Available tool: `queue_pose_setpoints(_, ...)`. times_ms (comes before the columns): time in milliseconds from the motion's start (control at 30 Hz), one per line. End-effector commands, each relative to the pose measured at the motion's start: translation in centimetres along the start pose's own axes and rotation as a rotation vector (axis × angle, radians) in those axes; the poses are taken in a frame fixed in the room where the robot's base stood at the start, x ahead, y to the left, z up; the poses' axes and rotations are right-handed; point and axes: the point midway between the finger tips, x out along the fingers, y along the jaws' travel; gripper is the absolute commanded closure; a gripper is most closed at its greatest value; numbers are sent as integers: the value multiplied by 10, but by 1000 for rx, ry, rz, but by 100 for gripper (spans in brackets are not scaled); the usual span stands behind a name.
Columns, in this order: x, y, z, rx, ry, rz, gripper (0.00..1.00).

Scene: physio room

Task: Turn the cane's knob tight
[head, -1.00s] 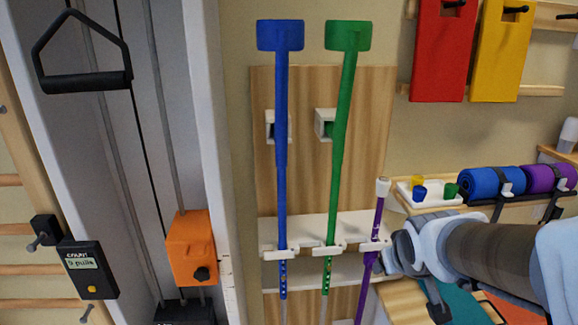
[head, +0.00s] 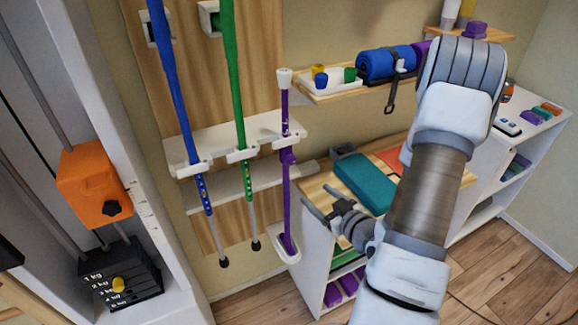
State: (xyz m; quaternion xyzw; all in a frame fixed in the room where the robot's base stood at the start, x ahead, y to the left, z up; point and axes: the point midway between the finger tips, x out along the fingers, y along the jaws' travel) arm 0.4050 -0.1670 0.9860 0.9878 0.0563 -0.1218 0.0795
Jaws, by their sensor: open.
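The purple cane (head: 285,120) with a white top stands nearly upright at the right end of the white rack. A darker purple knob (head: 288,156) sticks out on its shaft just below the rack's holder. Its foot rests in a white cup-like holder (head: 286,252). My gripper (head: 317,201) is open and empty, to the right of the cane's lower shaft and a little below the knob, apart from it in the picture. How tight the knob is cannot be seen.
A blue crutch (head: 175,90) and a green crutch (head: 233,80) hang left of the cane. A shelf unit (head: 318,250) with a teal block (head: 366,182) stands behind my gripper. A small shelf (head: 330,93) is above. An orange box (head: 93,185) is at left.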

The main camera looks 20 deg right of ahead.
Motion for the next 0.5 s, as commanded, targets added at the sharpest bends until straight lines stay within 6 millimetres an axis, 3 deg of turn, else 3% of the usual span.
queue_pose_setpoints(33, -6, -1, 10, 40, 42, 12, 26)
queue_pose_setpoints(300, -31, 2, 14, 149, 229, 70, 26)
queue_pose_setpoints(500, -25, 3, 12, 153, 252, 76, 26)
